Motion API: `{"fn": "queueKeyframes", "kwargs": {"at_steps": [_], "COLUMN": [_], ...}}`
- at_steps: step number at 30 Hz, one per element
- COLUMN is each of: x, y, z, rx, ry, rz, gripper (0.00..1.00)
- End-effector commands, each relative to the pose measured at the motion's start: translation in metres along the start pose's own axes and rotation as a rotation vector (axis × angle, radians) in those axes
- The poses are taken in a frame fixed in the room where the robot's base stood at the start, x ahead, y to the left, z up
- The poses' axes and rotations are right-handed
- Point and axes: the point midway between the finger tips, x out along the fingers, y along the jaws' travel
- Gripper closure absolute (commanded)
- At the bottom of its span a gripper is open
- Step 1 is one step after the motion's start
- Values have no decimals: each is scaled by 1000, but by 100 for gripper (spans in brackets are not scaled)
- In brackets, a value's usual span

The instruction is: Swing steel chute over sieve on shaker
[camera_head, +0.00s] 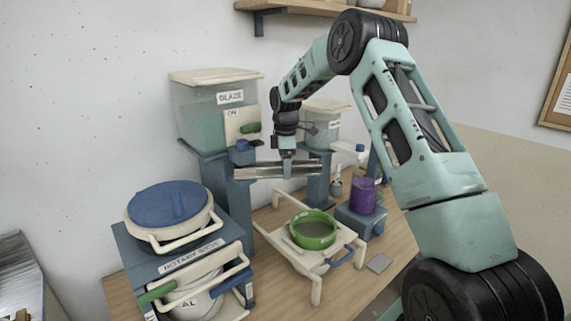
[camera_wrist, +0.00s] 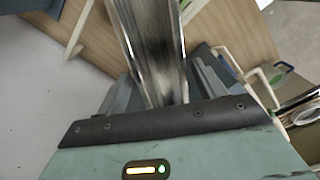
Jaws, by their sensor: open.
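The steel chute (camera_head: 262,171) is a long metal trough below the glaze tank, lying roughly level across the picture. It also shows in the wrist view (camera_wrist: 155,45), running away from my gripper. The sieve (camera_head: 313,229) is a green round ring with a grey mesh, on the cream shaker frame (camera_head: 272,235), lower and to the right of the chute. My gripper (camera_head: 287,172) is open and points down at the chute, near its middle. Its fingertips are small here and hidden in the wrist view, so I cannot tell whether they touch the chute.
The glaze tank (camera_head: 207,115) stands behind the chute, with another tank (camera_head: 322,128) to its right. A purple jar (camera_head: 362,196) stands right of the shaker. A blue-lidded bucket (camera_head: 172,207) sits front left. A shelf (camera_head: 318,10) hangs above.

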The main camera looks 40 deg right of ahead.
Motion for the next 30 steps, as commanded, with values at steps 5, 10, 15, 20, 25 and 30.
{"fn": "queueKeyframes", "kwargs": {"at_steps": [5,10,15,20,25,30], "x": [-9,-38,-79,-117,-150,-168], "y": [1,1,1,1,1,1], "z": [0,0,0,0,0,0], "rx": [2,1,1,0,0,0], "ry": [1,1,1,1,1,1], "rz": [2,5,6,5,5,2], "gripper": [31,31,31,31,31,31]}}
